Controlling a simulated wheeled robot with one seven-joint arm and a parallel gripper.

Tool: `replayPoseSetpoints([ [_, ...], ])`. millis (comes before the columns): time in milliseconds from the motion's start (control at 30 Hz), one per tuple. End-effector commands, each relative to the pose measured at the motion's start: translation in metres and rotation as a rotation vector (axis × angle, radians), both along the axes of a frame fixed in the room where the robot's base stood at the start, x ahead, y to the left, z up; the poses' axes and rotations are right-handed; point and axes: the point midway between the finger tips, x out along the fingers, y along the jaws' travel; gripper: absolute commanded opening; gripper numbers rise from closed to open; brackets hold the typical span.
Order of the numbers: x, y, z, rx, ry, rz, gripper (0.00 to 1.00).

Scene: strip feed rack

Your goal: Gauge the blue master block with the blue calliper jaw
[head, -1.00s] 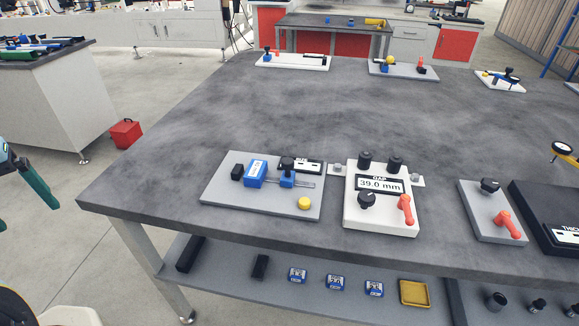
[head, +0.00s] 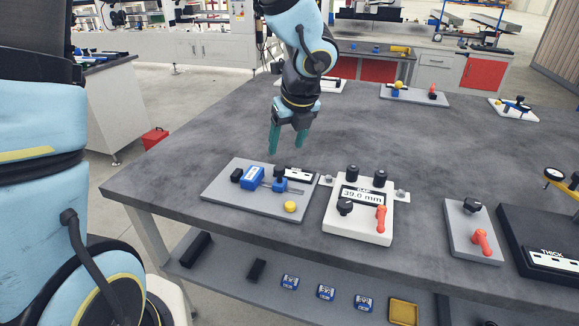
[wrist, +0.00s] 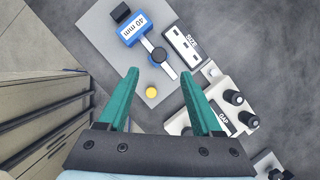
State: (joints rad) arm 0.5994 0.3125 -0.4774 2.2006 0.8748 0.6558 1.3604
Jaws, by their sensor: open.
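The blue master block (head: 252,178) sits on the grey plate (head: 228,197) near the table's front left. In the wrist view the block (wrist: 134,29) carries a white "40 mm" label. A black fixed stop (head: 237,175) is at its left. The blue calliper jaw (head: 280,184) with a dark knob is on a slide rail to its right; in the wrist view the jaw (wrist: 153,48) appears close to the block, though I cannot tell if they touch. A yellow button (head: 290,207) is on the plate. My gripper (head: 287,150) is open and empty above the table, behind the plate.
A white gap gauge (head: 358,228) reading 39.0 mm, with black knobs and a red lever, stands right of the plate. A grey plate with a red lever (head: 480,240) and a black thickness unit (head: 540,255) are further right. The table's middle is clear.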

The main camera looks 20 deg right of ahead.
Motion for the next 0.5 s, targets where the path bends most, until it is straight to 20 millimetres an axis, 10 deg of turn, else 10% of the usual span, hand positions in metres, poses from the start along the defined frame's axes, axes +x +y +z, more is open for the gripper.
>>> replayPoseSetpoints([
  [500, 0.031, 0.002, -0.078, 0.0, 0.003, 0.005, 0.66],
])
